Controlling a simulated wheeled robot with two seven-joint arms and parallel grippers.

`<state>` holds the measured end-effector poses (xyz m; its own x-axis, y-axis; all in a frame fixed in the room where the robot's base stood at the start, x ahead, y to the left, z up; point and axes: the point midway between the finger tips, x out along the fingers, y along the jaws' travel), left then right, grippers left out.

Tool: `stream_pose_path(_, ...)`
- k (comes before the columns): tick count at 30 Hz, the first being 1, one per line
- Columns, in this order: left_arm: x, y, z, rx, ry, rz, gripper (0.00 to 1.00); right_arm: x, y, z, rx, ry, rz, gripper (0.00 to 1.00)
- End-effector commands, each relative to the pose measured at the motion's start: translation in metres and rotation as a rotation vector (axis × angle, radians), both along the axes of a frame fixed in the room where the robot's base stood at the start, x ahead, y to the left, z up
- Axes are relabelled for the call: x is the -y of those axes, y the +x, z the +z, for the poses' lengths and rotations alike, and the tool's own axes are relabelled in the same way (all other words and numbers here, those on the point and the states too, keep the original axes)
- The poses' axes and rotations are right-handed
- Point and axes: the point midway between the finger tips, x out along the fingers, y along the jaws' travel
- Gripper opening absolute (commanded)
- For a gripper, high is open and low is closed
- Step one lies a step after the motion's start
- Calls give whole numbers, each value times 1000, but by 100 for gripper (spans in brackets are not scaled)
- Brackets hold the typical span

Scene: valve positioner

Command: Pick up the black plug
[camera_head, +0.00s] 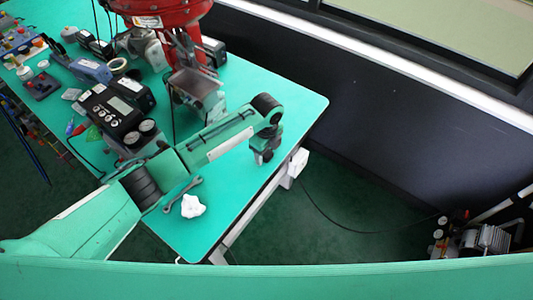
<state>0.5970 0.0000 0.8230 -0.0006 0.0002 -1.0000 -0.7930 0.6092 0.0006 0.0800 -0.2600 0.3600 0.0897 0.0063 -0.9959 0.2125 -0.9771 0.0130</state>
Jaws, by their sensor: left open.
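My left gripper (262,157) hangs at the end of my green left arm, pointing down near the right edge of the green table (295,100). It is small and dark here; its jaws are open and I see nothing held between them. I cannot make out the black plug for certain; it may be too small, or hidden under the gripper or behind the arm. A black valve positioner (112,112) with a display and round gauges sits on the table, left of the arm. My right gripper is not in view.
A red actuator (165,12) on a metal bracket (195,85) stands at the back. A wrench (182,192) and a crumpled white cloth (193,206) lie at the front corner. Several devices crowd the left. The table's right end is mostly clear, near a dark wall (320,85).

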Motion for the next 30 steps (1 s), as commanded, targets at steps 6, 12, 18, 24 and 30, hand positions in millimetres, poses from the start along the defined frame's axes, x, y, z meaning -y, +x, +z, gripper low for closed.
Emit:
stream_pose_path(6,0,0,-1,1,-1,0,62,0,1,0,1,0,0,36)
stream_pose_path(12,0,0,-1,1,-1,0,23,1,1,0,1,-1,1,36)
stream_pose_path(18,0,0,0,1,-1,0,13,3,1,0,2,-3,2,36)
stream_pose_path(24,0,1,3,2,0,0,13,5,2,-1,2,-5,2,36)
stream_pose_path(30,0,1,23,4,-2,0,13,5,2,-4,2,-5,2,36)
